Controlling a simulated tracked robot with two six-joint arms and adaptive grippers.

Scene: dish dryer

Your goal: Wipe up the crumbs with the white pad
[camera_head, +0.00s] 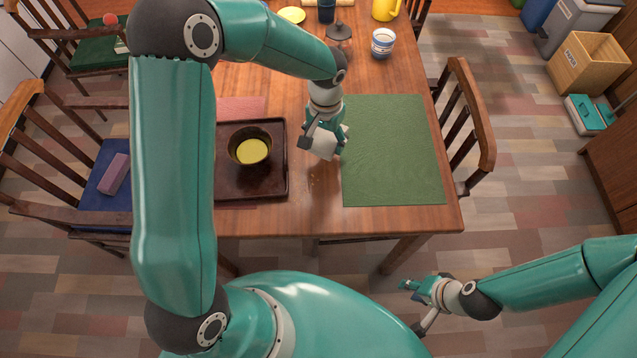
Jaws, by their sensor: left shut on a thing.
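My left gripper (325,136) is low over the wooden table, between the dark tray and the green mat. It is shut on the white pad (323,145), which is partly hidden by the fingers. I cannot tell whether the pad touches the table. A few small pale crumbs (314,180) seem to lie on the wood just in front of the pad; they are tiny and hard to make out. My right gripper (409,289) is off the table, beyond its near edge at the lower right. It is too small to tell if its fingers are open.
The dark tray (225,189) with a dark bowl (250,147) holding something yellow is left of the pad. The green mat (392,150) is right. A cup (382,43), a dark lid-like object (339,30) and a yellow jug (385,9) stand further back. Chairs flank the table (380,218).

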